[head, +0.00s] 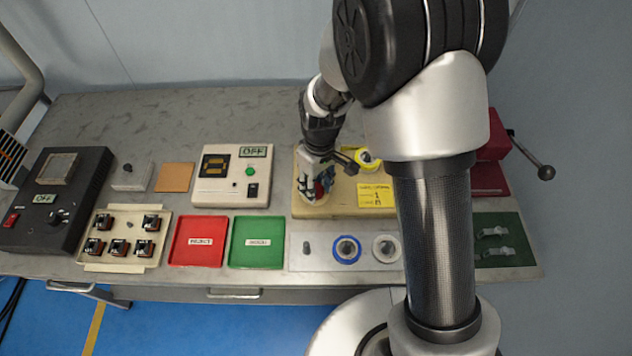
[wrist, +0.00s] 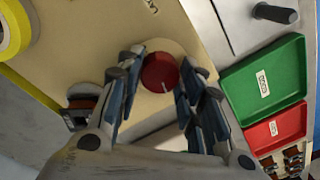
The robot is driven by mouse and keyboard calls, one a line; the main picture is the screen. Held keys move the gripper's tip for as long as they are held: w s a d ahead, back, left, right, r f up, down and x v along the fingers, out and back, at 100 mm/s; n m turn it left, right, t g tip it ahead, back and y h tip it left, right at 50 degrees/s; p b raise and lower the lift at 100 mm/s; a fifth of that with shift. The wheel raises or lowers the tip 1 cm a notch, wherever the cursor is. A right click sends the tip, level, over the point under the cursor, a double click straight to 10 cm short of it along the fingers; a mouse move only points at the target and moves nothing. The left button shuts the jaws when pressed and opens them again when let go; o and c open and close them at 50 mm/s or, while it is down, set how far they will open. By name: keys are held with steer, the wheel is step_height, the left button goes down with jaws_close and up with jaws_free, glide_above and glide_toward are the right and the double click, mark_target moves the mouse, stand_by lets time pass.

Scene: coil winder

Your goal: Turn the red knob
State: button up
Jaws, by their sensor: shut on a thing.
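The red knob (wrist: 160,72) is round, with a pale mark on its face, on a cream panel (wrist: 110,30) in the wrist view. My gripper (wrist: 166,75) has its two blue-padded fingers on either side of the knob, shut on it. In the head view my gripper (head: 317,190) reaches down onto the cream board (head: 340,207), and a little red shows between its fingers. The knob is mostly hidden there by the fingers.
A red tray (head: 200,241) and a green tray (head: 257,242) lie in front on the left. A yellow note (head: 376,196) and a yellow ring (head: 367,160) are close to my gripper. A white panel with spools (head: 325,258) lies in front. A black box (head: 57,200) stands far left.

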mark_target(319, 189)
steer(key=m+p, duration=0.1)
steer(key=m, duration=0.3)
steer(key=shift+m+p, duration=0.3)
steer(key=m+p, duration=0.1)
steer(key=m, duration=0.3)
steer(key=shift+s, duration=0.1)
steer(key=shift+m+p, duration=0.35)
steer(key=shift+m, duration=0.05)
steer(key=o, duration=1.1)
steer(key=shift+c, duration=0.2)
step_height(319, 189, up, 12)
steer(key=shift+d, duration=0.3)
